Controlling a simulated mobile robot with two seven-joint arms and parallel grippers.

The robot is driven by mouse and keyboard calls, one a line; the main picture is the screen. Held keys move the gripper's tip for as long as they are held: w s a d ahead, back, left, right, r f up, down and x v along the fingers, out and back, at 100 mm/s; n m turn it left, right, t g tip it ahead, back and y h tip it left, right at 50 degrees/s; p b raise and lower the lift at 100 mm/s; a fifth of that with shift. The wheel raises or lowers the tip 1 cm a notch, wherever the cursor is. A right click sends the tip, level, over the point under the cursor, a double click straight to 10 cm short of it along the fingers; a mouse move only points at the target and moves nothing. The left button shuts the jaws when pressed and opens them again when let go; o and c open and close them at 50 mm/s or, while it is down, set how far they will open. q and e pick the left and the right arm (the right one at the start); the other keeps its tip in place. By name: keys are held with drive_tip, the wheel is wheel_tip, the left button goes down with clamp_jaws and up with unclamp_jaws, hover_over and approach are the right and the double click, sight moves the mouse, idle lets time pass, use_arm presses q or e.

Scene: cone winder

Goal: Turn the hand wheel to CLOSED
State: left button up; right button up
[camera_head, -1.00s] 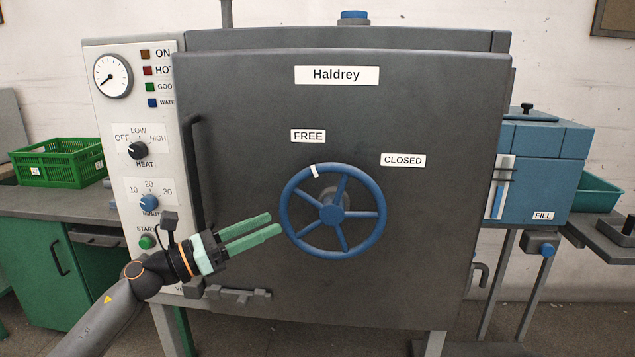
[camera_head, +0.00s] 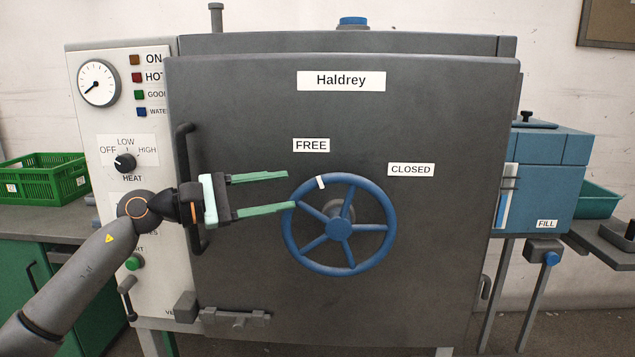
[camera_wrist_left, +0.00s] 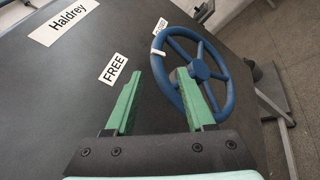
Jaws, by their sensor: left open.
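The blue hand wheel (camera_head: 339,228) is on the dark door (camera_head: 430,255). Its white mark (camera_head: 321,183) is at the upper left of the rim, just below the FREE label (camera_head: 311,145). The CLOSED label (camera_head: 411,169) is to the right of the wheel's top. My left gripper (camera_head: 291,190) is open and empty, its green fingers pointing right at the wheel's upper left rim. In the left wrist view the fingers (camera_wrist_left: 158,75) are spread, and the wheel (camera_wrist_left: 228,85) shows behind the right finger. I cannot tell whether a finger touches the rim. My right gripper is not in view.
A vertical door handle (camera_head: 186,185) is left of the gripper, beside the control panel (camera_head: 85,125) with its gauge and knobs. A latch (camera_head: 235,318) sits at the door's lower left. A green crate (camera_head: 40,180) stands at far left, a blue box (camera_head: 545,185) at right.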

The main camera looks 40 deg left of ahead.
sight(312, 184)
use_arm(q)
drive_tip(key=p+x, duration=0.1)
drive_tip(key=x, duration=0.2)
drive_tip(key=shift+r, duration=0.15)
drive_tip(key=shift+w+d+p, duration=0.35)
drive_tip(key=shift+w+p, duration=0.1)
drive_tip(key=shift+w, duration=0.15)
drive_tip(key=shift+p+x, duration=0.65)
drive_tip(key=shift+x, duration=0.45)
drive_tip(key=shift+w+d+p, duration=0.3)
drive_tip(key=shift+w+d, duration=0.05)
drive_tip(key=shift+w, duration=0.25)
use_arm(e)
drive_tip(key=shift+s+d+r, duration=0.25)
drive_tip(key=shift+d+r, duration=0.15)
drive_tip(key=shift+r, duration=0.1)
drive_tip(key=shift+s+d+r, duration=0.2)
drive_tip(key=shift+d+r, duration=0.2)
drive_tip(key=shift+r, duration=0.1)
use_arm(q)
drive_tip(key=c, duration=0.5)
clamp_jaws()
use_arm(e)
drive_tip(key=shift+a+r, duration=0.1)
